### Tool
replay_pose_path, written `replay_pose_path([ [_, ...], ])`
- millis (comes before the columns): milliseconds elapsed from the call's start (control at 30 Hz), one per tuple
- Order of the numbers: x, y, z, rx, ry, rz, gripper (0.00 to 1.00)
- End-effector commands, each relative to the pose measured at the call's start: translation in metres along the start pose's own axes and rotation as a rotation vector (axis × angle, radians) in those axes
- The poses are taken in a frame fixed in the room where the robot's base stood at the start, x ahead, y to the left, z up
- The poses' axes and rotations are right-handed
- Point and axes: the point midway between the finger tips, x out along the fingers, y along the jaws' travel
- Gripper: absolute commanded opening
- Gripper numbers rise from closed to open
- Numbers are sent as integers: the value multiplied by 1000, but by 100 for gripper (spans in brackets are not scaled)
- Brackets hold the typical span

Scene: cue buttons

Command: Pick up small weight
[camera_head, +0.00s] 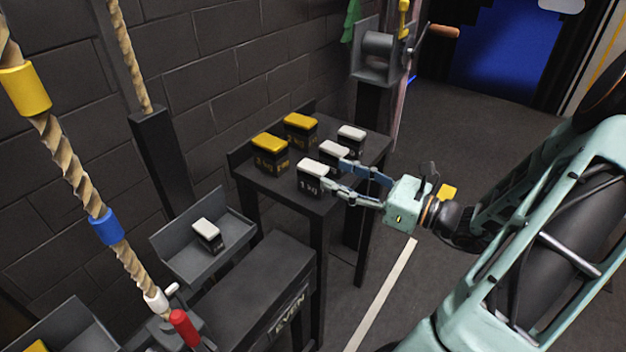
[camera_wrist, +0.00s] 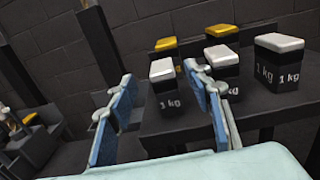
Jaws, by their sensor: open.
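Three small weights with white tops and dark bodies stand on a dark table. The nearest one (camera_head: 312,178), marked 1 kg, also shows in the wrist view (camera_wrist: 164,85) ahead of and between my fingers. The middle one (camera_head: 333,152) is beside my upper finger; in the wrist view (camera_wrist: 223,68) the right finger partly covers it. The farthest one (camera_head: 351,138) shows at the right of the wrist view (camera_wrist: 281,62). My gripper (camera_head: 334,174) is open and empty at the table's right side, its blue-padded fingers spread (camera_wrist: 158,76). Contact cannot be told.
Two larger yellow-topped weights (camera_head: 270,152) (camera_head: 300,128) stand behind the white ones. The table (camera_head: 305,198) has a raised back edge. Another white-topped weight (camera_head: 208,235) lies in a grey tray (camera_head: 183,262) at the lower left. A winch (camera_head: 378,50) stands behind the table. Floor to the right is clear.

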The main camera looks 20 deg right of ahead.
Motion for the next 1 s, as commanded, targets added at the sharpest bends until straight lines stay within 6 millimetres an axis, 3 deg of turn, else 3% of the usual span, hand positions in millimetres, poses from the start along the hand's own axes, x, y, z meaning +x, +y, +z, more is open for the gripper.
replay_pose_path([
  [600, 71, -1, -5, -4, 4, 2, 46],
  [867, 74, -1, -4, -4, 4, 0, 46],
  [1000, 74, -1, -4, -4, 4, 0, 32],
])
